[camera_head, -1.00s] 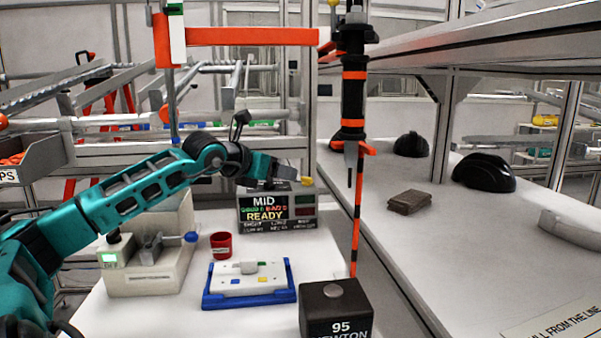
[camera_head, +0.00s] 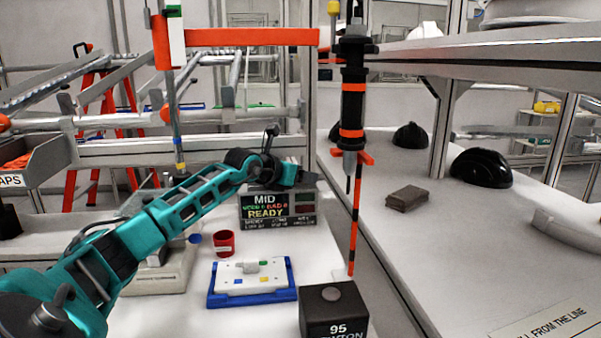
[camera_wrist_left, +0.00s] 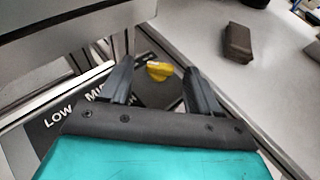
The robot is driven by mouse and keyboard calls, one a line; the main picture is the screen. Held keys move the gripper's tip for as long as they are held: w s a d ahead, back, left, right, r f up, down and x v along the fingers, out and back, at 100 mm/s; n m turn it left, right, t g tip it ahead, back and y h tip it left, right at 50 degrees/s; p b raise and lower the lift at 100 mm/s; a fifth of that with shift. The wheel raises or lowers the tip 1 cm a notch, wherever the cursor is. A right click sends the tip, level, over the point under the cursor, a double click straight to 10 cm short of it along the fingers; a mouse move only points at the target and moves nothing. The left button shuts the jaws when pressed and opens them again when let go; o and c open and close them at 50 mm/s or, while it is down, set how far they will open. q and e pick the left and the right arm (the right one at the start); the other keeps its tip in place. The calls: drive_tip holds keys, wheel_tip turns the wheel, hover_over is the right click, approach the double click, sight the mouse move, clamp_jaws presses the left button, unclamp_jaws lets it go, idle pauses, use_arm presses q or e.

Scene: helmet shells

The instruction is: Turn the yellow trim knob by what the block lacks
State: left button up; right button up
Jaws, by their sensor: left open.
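The yellow trim knob (camera_wrist_left: 160,71) shows in the left wrist view, between and just beyond my left gripper's fingertips (camera_wrist_left: 157,72). The fingers are open and apart, with nothing visibly held. Contact with the knob cannot be told. A dark plate with LOW and MID labels (camera_wrist_left: 98,94) lies below the fingers. In the head view my left gripper (camera_head: 304,180) is at the top of the display box (camera_head: 278,208), which reads MID and READY. The knob is not visible there. The black block (camera_head: 335,310) marked 95 NEWTON stands at the front. My right gripper is not in view.
A blue-edged tray (camera_head: 252,300) and a red cup (camera_head: 224,243) stand on the white table. An orange-and-black tool (camera_head: 352,105) hangs right of the display box. A brown block (camera_head: 408,199) and black helmet shells (camera_head: 482,168) sit on the right bench.

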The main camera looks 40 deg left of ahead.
use_arm(q)
drive_tip(key=shift+w+f, duration=0.1)
drive_tip(key=shift+w, duration=0.3)
drive_tip(key=c, duration=1)
